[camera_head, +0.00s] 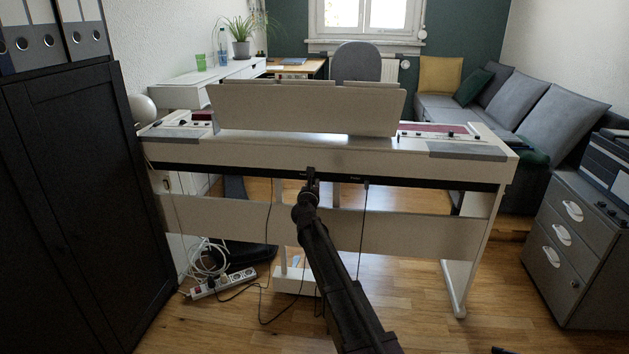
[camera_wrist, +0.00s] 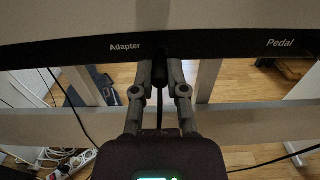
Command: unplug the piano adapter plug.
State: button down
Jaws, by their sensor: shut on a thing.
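The digital piano (camera_head: 330,155) stands with its back to me, a dark connector strip running under its body. In the wrist view the strip carries the labels "Adapter" and "Pedal". The black adapter plug (camera_wrist: 160,76) is at the strip beside the "Adapter" label, its cable hanging down. My gripper (camera_wrist: 160,70) is shut on the plug from below, one finger on each side. I cannot tell whether the plug is fully seated. In the head view my gripper (camera_head: 312,174) is at the strip and hides the plug.
A pedal cable (camera_head: 364,215) hangs right of my arm, and another cable (camera_head: 270,225) hangs to the left. A white power strip (camera_head: 210,285) lies on the floor. A black cabinet (camera_head: 80,200) stands left, a grey drawer unit (camera_head: 575,245) right.

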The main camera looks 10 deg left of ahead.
aim_at(313, 183)
jog(key=shift+s, duration=0.4)
dwell(0.5)
jog(key=shift+s+a, duration=0.1)
jog(key=shift+s, duration=2.3)
jog(key=shift+a, duration=0.1)
